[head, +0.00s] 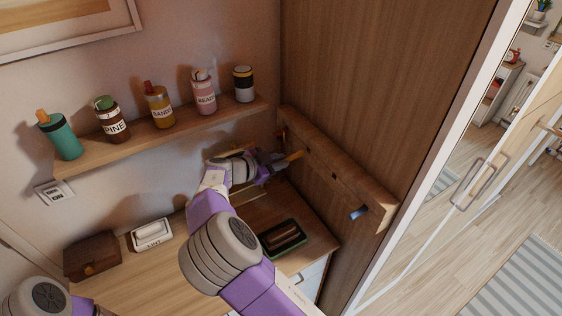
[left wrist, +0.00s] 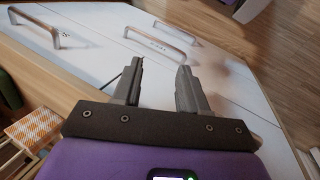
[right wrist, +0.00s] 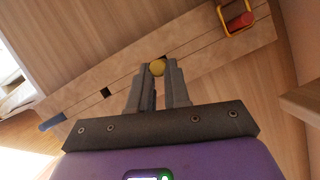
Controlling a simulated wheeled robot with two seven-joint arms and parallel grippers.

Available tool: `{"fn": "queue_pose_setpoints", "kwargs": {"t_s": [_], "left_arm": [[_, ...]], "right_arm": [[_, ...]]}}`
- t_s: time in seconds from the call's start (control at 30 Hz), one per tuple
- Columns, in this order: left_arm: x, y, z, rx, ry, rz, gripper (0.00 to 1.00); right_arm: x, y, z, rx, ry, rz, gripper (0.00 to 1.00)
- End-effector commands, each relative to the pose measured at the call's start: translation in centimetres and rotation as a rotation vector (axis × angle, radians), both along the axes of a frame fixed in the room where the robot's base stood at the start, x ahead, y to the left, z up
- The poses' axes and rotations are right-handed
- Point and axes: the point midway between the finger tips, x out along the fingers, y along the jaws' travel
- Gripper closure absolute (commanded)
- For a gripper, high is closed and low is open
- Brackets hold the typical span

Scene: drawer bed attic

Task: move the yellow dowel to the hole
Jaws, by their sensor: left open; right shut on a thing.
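My right gripper (head: 272,166) is shut on the yellow dowel (head: 294,156), which points at the wooden rail (head: 345,176) on the brown panel. In the right wrist view the dowel's round yellow end (right wrist: 157,68) shows between the fingertips (right wrist: 159,75), in front of the rail. A dark square hole (right wrist: 105,92) is bare, left of the dowel; it also shows in the head view (head: 334,176). Another dark spot is partly hidden behind the dowel. I cannot tell whether the dowel touches the rail. My left gripper (left wrist: 158,82) is open and empty, near white drawer fronts.
A blue peg (head: 357,213) and a red peg (right wrist: 240,22) with a yellow loop stick out of the rail. A shelf (head: 170,132) holds several bottles. The desk below carries a dark tray (head: 305,246), a list holder (head: 150,234) and a brown box (head: 92,256).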

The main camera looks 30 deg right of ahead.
Motion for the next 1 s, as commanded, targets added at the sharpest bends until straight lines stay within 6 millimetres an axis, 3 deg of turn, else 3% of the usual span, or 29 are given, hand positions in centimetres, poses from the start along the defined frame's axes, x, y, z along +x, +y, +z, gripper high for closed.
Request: {"fn": "queue_pose_setpoints", "kwargs": {"t_s": [0.63, 0.73, 0.83, 1.0], "left_arm": [[0.0, 0.0, -0.3, 0.000, 0.000, 0.000, 0.57], [0.0, 0.0, -0.5, 0.000, 0.000, 0.000, 0.57], [0.0, 0.0, -0.9, 0.000, 0.000, 0.000, 0.57], [0.0, 0.0, -1.6, 0.000, 0.000, 0.000, 0.57]], "right_arm": [[0.0, 0.8, -0.7, 0.027, 0.009, 0.013, 1.00], [0.4, 1.4, -2.8, 0.110, 0.025, 0.051, 1.00], [1.0, 3.2, -6.1, 0.256, 0.044, 0.128, 1.00], [2.6, 8.7, -11.8, 0.575, 0.010, 0.320, 1.00]]}}
